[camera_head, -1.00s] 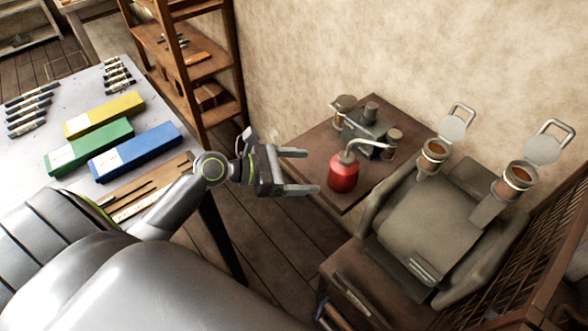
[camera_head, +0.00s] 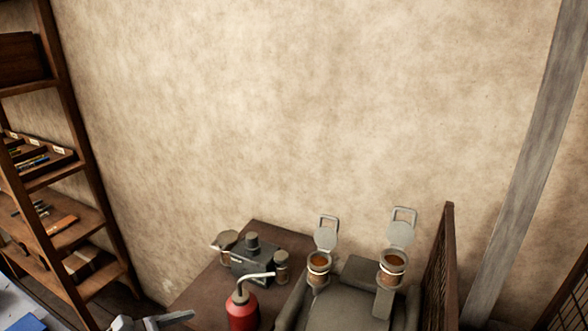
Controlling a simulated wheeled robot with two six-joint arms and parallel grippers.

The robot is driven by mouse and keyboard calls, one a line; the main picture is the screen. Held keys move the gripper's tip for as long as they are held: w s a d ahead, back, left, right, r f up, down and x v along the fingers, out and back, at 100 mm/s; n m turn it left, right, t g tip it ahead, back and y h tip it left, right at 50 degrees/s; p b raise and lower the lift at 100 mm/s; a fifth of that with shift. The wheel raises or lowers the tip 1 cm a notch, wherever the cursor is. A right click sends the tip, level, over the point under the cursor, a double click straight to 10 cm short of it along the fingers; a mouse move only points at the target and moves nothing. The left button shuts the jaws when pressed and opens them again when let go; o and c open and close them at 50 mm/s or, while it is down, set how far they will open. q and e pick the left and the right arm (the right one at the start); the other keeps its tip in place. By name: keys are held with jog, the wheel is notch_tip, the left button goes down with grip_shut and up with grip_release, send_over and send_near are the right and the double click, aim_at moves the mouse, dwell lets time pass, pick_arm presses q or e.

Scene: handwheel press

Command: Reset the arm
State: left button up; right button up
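Only the top of my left gripper (camera_head: 150,323) shows, at the bottom edge left of centre. One finger points right; the rest is cut off by the frame, so its opening cannot be told. It is to the left of the red oil can (camera_head: 242,309) with its bent spout, and apart from it. My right gripper is out of view. No handwheel or press can be made out.
The oil can and a grey device (camera_head: 250,262) stand on a small brown table (camera_head: 205,285) against the wall. Right of it is a grey machine (camera_head: 345,305) with two open-lidded cups. A wooden shelf (camera_head: 85,165) stands left, and a post (camera_head: 520,160) right.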

pick_arm(q)
jog(key=s+f+m+g+y, duration=0.2)
jog(key=s+f+m+y, duration=0.3)
jog(key=s+f+m, duration=0.6)
jog(key=s+a+m+g+y, duration=0.4)
jog(key=s+a+m+y, duration=0.4)
jog(key=m, duration=0.5)
notch_tip(320, 180, down, 26)
jog(key=s+g+h, duration=0.1)
jog(key=s, duration=0.1)
jog(key=s+f+g, duration=0.1)
jog(key=s+f, duration=1.3)
jog(key=shift+s+d+h, duration=0.35)
jog(key=shift+d+h, duration=0.05)
jog(key=shift+f, duration=0.1)
